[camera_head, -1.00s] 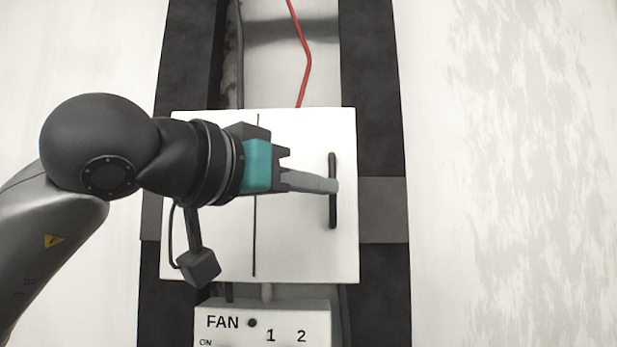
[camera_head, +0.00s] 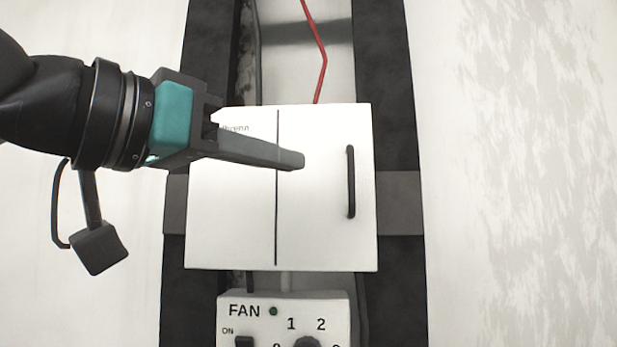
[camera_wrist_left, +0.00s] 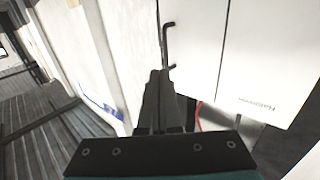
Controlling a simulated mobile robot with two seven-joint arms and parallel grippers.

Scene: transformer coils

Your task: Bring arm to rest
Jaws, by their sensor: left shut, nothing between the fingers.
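My left gripper (camera_head: 298,160) comes in from the left in the head view. Its fingers are shut together with nothing between them. They are in front of the white cabinet (camera_head: 230,230), their tips left of its black handle (camera_head: 351,182) and apart from it in the picture. The left wrist view shows the shut fingers (camera_wrist_left: 160,75) from behind, pointing toward the white cabinet front (camera_wrist_left: 245,45) and the black handle (camera_wrist_left: 168,45). The cabinet door is closed. My right gripper is in neither view.
A fan control box (camera_head: 285,300) with a switch and a knob sits below the cabinet. A red cable (camera_head: 321,60) runs above it. Dark vertical rails (camera_head: 390,90) flank the cabinet. The area to the right of the rails is clear of my arm.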

